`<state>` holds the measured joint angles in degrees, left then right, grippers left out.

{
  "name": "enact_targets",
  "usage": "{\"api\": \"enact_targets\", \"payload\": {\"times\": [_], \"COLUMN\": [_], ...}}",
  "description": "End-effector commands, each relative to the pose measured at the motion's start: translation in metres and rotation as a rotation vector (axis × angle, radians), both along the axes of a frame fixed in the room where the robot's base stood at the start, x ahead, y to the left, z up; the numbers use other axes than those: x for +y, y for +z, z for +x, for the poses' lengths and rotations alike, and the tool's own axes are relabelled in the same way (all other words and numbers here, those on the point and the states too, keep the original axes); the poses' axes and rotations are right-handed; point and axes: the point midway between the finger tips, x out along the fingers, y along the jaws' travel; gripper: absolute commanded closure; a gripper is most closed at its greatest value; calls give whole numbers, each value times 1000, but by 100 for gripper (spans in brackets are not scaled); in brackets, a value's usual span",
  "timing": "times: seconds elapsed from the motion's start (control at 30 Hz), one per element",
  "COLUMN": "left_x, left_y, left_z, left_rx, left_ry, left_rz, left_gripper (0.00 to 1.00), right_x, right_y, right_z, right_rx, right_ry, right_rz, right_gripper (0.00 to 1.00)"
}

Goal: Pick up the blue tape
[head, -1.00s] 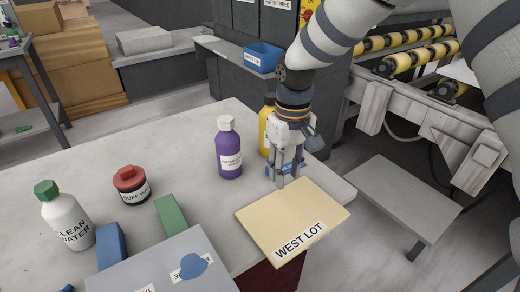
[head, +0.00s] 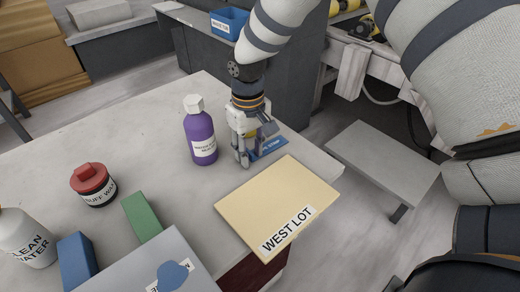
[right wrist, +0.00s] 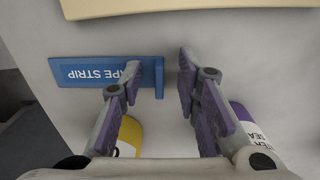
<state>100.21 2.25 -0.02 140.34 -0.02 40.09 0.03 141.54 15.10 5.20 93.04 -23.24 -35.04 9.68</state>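The blue tape is a flat blue strip lettered "TAPE STRIP" (right wrist: 84,88) with a raised end bar. It lies flat on the stone slab. In the head view the blue tape (head: 270,147) shows just right of my right gripper (head: 243,162), behind the folder. In the right wrist view my right gripper (right wrist: 160,68) is open, with its fingers spread. The tape's end bar lies in the gap between the fingers, and the left finger covers part of the lettering. I see no grip on the tape. My left gripper is not in view.
A purple bottle (head: 201,140) stands close left of the right gripper. A yellow bottle (right wrist: 130,137) is close by too, mostly hidden. A tan "WEST LOT" folder (head: 270,200) lies in front. A red-capped jar (head: 93,186) and a green block (head: 142,217) are further left.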

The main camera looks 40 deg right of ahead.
Motion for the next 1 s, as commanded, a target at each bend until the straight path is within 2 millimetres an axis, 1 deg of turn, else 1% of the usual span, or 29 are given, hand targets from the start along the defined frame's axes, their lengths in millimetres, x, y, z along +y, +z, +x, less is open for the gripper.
{"api": "enact_targets", "payload": {"times": [0.2,0.23,0.27,0.3,0.33,0.37,0.77,0.87,0.97,1.0], "left_x": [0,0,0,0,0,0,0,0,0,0], "left_y": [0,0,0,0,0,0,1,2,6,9], "left_z": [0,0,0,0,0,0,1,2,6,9], "left_rx": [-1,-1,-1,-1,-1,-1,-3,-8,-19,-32], "left_ry": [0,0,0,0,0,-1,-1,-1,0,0], "left_rz": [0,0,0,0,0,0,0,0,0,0], "left_gripper": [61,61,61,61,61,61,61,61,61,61], "right_x": [0,0,0,0,0,0,0,0,0,5], "right_y": [-1,0,0,0,0,0,2,13,33,44], "right_z": [1,1,1,1,1,1,1,2,2,-3], "right_rx": [-3,-3,-3,-3,-3,-3,-4,-7,-10,-11], "right_ry": [0,0,0,0,0,0,0,-1,-1,2], "right_rz": [0,0,0,0,0,0,0,0,0,0], "right_gripper": [70,75,81,90,97,100,100,100,100,100]}}
